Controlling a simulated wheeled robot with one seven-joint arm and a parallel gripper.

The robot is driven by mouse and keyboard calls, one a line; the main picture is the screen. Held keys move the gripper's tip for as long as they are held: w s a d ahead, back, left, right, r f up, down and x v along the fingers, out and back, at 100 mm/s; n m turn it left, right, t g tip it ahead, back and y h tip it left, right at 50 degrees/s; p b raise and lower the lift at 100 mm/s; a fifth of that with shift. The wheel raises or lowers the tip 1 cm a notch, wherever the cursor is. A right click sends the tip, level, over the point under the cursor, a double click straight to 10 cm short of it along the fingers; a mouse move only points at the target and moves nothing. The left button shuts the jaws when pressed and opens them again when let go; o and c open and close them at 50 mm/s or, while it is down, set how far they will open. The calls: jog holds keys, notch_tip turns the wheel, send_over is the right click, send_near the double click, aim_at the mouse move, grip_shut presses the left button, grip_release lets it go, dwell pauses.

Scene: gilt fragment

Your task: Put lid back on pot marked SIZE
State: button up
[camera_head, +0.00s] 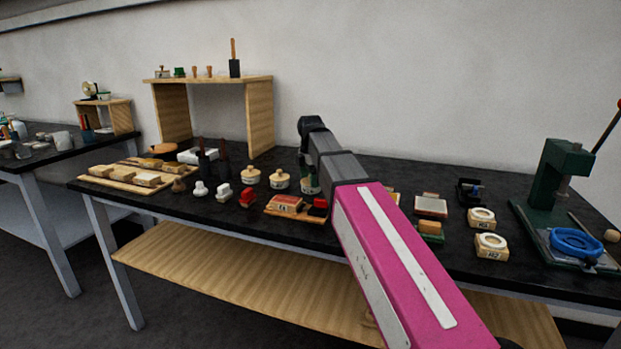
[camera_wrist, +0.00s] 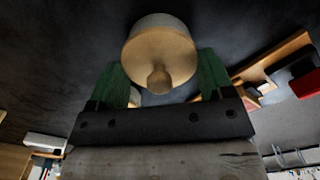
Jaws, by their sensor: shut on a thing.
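My gripper (camera_wrist: 160,62) has its two green fingers on either side of a round wooden lid (camera_wrist: 168,48) with a small knob that faces the wrist camera. It is shut on this lid. A paler cream rim shows beyond the lid, and I cannot tell whether the lid rests on a pot. In the head view my arm's end is over the table, and my gripper (camera_head: 310,182) is partly hidden. Two cream pots with knobbed lids, a left one (camera_head: 250,176) and a right one (camera_head: 280,181), stand just left of it. The SIZE marking is not readable.
The black table (camera_head: 400,168) is crowded. A red-topped block on a wooden board (camera_head: 287,204) lies close in front of my gripper. White and red stamps stand to the left.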

jog(key=o, duration=0.9)
jog(key=shift+r, duration=0.1)
jog(key=shift+r, duration=3.4)
grip_shut()
jog(key=shift+f, duration=1.95)
